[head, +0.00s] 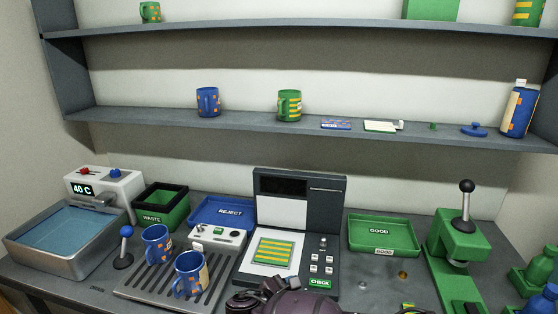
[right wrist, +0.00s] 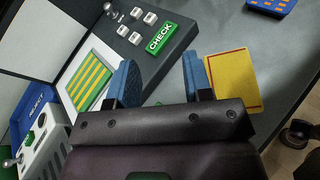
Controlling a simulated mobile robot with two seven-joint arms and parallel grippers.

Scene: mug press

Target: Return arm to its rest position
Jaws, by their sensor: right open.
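My right gripper (right wrist: 159,74) is open in the right wrist view, its two blue fingers apart with nothing between them. It is over the grey bench in front of the checking machine. In the head view the dark body of my right arm (head: 285,302) shows at the bottom middle, with the fingertips not visible. My left gripper is not in view. The checking machine (head: 332,222) carries a green and yellow striped sheet (head: 274,252); this sheet also shows in the right wrist view (right wrist: 92,82). A yellow card with a red border (right wrist: 233,80) lies beside the right-hand finger.
Two blue mugs (head: 156,245) (head: 190,273) stand on the slatted tray (head: 130,287). A water bath (head: 62,232), waste bin (head: 162,208), reject tray (head: 222,212), good tray (head: 382,236) and green lever press (head: 460,245) surround the machine. Shelves above hold mugs and a bottle.

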